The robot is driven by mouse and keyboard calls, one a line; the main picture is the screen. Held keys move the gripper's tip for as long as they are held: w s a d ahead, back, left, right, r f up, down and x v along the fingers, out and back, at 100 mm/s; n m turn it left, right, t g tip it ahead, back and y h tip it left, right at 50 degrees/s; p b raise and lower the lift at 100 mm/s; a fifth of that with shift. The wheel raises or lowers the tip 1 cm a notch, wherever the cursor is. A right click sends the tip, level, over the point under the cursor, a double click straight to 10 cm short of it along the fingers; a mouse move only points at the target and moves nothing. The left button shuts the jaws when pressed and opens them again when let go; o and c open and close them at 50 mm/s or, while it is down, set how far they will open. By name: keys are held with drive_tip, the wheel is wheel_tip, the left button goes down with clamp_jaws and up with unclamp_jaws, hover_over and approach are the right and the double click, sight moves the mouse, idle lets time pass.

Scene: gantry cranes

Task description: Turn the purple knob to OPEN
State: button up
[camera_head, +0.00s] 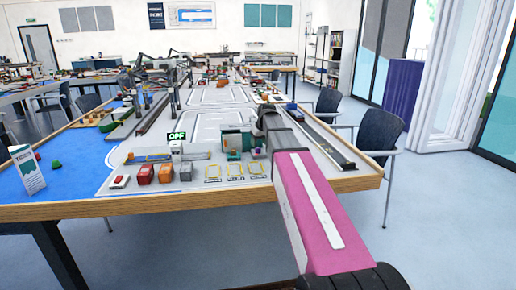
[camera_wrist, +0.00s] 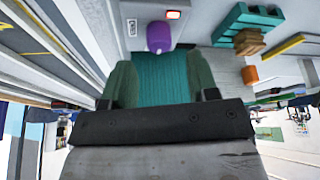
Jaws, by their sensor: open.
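The purple knob (camera_wrist: 159,37) shows in the wrist view on a light grey panel, at the end of a teal ribbed surface (camera_wrist: 160,80). A small lit red light (camera_wrist: 172,15) and a small label (camera_wrist: 131,27) sit on the panel near it. My gripper (camera_wrist: 161,72) is open, with one dark green finger on each side of the teal surface. The knob is beyond the fingertips, roughly in line with the gap, and no finger visibly touches it.
A teal and grey structure (camera_head: 232,141) stands on the table left of my arm. A green-lit sign (camera_head: 177,136) and several small coloured blocks (camera_head: 145,174) are further left. A teal rack (camera_wrist: 245,22) with brown blocks (camera_wrist: 249,41) shows in the wrist view. Chairs (camera_head: 379,132) stand at right.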

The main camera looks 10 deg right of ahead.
sight(258, 148)
drive_tip(key=shift+x, duration=1.85)
drive_tip(key=c, duration=0.9)
drive_tip(key=shift+c, duration=0.2)
